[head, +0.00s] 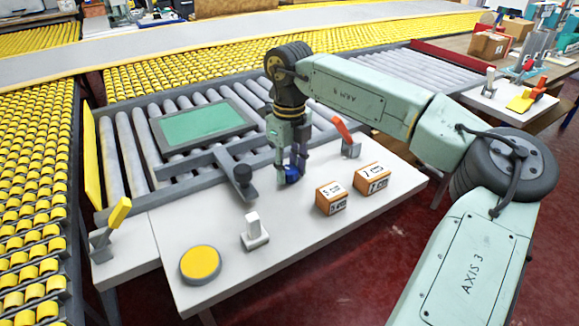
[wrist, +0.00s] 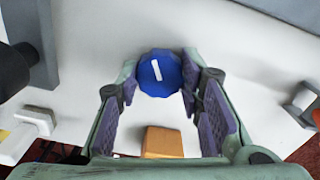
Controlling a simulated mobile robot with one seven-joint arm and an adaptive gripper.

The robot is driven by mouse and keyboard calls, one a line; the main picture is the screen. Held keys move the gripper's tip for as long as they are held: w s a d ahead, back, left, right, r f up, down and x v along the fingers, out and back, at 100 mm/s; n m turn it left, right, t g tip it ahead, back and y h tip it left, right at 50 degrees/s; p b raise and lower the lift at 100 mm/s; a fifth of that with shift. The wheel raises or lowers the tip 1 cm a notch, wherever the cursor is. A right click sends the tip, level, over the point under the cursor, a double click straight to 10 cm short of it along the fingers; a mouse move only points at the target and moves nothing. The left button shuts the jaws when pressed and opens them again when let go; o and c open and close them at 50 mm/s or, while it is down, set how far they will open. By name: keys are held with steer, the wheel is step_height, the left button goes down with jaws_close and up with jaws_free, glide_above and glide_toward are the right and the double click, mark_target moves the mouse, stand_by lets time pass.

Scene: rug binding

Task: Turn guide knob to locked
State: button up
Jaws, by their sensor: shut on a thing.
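The guide knob is a blue, scalloped round knob (head: 292,174) low on the white table, mostly hidden by my fingers in the head view. The wrist view shows its top (wrist: 160,73) with a white pointer line, tilted slightly from the picture's vertical. My gripper (head: 291,172) points down at it from above. In the wrist view, the purple-padded fingers (wrist: 163,82) stand on either side of the knob and are shut on it. No locked mark is readable in either view.
Two orange-and-white boxes (head: 331,197) (head: 373,178) stand right of the knob. A black-knobbed grey guide (head: 243,176) stands close on the left. A white switch (head: 254,232), yellow button (head: 200,265), yellow lever (head: 119,212) and red lever (head: 342,129) are also around. Rollers lie behind.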

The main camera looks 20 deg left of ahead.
mark_target(289, 169)
stand_by(0.4)
steer(key=o, duration=1.2)
steer(key=shift+c, duration=0.2)
step_height(289, 169, up, 12)
